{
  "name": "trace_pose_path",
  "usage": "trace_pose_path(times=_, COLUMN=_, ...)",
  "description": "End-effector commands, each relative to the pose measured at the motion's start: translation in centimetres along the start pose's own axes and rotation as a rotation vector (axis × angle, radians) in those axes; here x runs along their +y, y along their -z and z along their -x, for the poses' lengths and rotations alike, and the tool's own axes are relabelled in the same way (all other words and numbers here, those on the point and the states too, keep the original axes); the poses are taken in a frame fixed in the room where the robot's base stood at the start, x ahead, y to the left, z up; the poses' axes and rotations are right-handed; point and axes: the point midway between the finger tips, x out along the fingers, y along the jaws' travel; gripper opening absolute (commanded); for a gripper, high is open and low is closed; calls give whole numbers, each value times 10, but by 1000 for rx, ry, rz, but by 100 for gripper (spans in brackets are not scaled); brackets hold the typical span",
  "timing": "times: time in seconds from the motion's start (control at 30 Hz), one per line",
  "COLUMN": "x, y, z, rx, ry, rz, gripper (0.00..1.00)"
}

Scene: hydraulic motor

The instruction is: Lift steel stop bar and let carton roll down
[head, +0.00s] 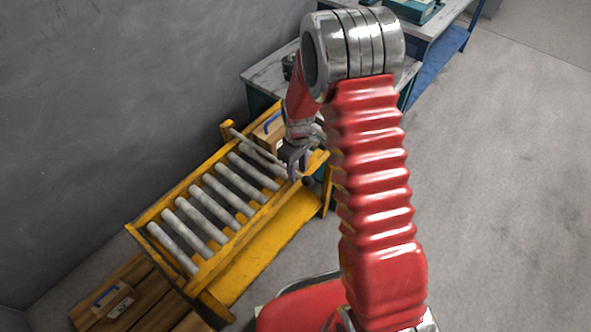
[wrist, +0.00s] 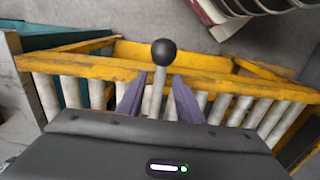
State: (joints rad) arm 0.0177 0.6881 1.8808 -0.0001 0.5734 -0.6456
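The steel stop bar (head: 256,149) lies slantwise across the upper end of the yellow roller conveyor (head: 190,187). In the wrist view a steel rod with a black ball knob (wrist: 163,52), apparently the bar's end, stands between my two purple fingers. My gripper (wrist: 159,80) is open around this rod, with a small gap on each side. In the head view my gripper (head: 291,160) is at the conveyor's near right edge. The brown carton (head: 266,134) with a blue strip sits behind the bar, partly hidden by my arm. I cannot make it out in the wrist view.
The rollers below the bar are empty. A bench (head: 268,76) stands behind the upper end. The grey wall is close on the left; floor at right is clear.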

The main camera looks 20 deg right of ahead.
Motion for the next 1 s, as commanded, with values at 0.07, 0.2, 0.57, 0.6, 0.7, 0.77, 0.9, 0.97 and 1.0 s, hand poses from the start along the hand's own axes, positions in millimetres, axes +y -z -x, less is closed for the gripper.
trace_pose_path(times=0.07, x=0, y=0, z=0, rx=1, ry=0, rz=0, gripper=33)
trace_pose_path(times=0.2, x=0, y=0, z=0, rx=1, ry=0, rz=0, gripper=33)
trace_pose_path(times=0.57, x=0, y=0, z=0, rx=1, ry=0, rz=1, gripper=8)
trace_pose_path(times=0.6, x=0, y=0, z=0, rx=1, ry=0, rz=1, gripper=5)
trace_pose_path(times=0.7, x=0, y=0, z=0, rx=0, ry=0, rz=1, gripper=0)
trace_pose_path(times=0.77, x=-1, y=1, z=0, rx=0, ry=0, rz=1, gripper=0)
trace_pose_path(times=0.9, x=-1, y=1, z=0, rx=0, ry=0, rz=1, gripper=0)
trace_pose_path(times=0.97, x=-1, y=1, z=0, rx=0, ry=0, rz=1, gripper=0)
trace_pose_path(times=1.0, x=-1, y=1, z=0, rx=0, ry=0, rz=1, gripper=0)
